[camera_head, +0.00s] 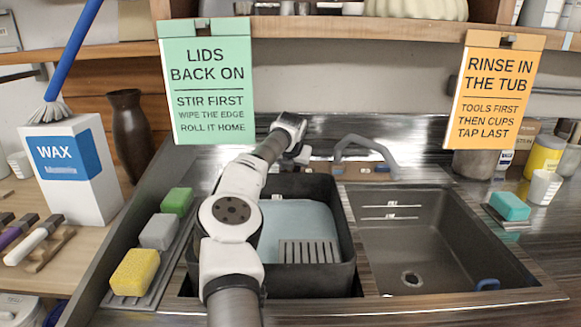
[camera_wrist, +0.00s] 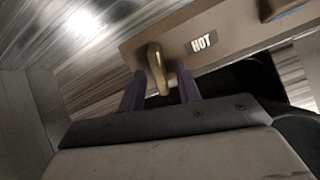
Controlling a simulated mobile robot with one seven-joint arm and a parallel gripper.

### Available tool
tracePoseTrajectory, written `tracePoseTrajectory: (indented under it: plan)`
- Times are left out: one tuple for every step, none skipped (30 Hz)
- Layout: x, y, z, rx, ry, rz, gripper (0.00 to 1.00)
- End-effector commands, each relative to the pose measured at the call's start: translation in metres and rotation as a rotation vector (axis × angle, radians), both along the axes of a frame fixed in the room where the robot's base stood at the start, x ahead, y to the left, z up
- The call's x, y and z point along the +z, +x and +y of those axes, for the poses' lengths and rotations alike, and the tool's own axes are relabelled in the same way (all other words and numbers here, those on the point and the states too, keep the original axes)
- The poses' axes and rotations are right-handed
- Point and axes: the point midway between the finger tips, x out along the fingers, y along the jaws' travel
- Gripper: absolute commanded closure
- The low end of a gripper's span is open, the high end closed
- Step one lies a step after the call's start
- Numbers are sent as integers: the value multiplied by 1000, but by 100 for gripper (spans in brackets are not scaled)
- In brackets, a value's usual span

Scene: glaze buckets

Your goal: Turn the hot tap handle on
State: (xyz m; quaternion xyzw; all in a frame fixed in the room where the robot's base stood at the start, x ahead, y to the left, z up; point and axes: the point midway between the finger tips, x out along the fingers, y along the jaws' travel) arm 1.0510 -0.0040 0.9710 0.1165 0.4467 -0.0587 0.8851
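The hot tap handle (camera_wrist: 156,68) is a brass lever in the wrist view, on a brown panel beside a "HOT" label (camera_wrist: 203,42). My gripper (camera_wrist: 161,84) has its two purple fingers apart, one on each side of the lever's lower end. Gaps show between the lever and both fingers, so the gripper is open around it, not clamped. In the head view my arm reaches over the tub to the back of the sink, left of the grey tap spout (camera_head: 365,149). The hot handle is not clearly visible there, behind my wrist.
A dark tub (camera_head: 345,272) with a grey-blue item and slotted grid stands below my arm. Green and orange signs (camera_head: 205,85) hang from the shelf above. Sponges (camera_head: 135,272) line the left edge.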

Motion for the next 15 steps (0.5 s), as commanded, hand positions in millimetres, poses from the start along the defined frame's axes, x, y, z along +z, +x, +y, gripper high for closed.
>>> tracePoseTrajectory:
  plan:
    - [1, 0, 0, 0, 0, -1, 66]
    - [1, -1, 0, 0, 0, -1, 66]
    - [3, -1, 0, 0, 0, -2, 66]
    - [4, -2, 1, 0, 0, -2, 66]
    - [6, -4, 1, 0, -1, -3, 66]
    - [9, -6, 0, -1, 0, -3, 66]
    - [13, -9, 1, -1, -1, -4, 66]
    - [16, -12, 1, -1, 1, -4, 66]
    - [21, -16, 1, -1, 2, -3, 66]
    - [27, -20, 1, -1, 2, -4, 66]
    - [33, -24, 2, 0, 1, -5, 66]
    - [40, -30, 1, -1, 3, -5, 66]
    - [46, -35, 1, -1, 4, -5, 66]
    - [52, -39, 1, -1, 3, -5, 66]
    - [60, -45, 1, 0, 2, -4, 66]
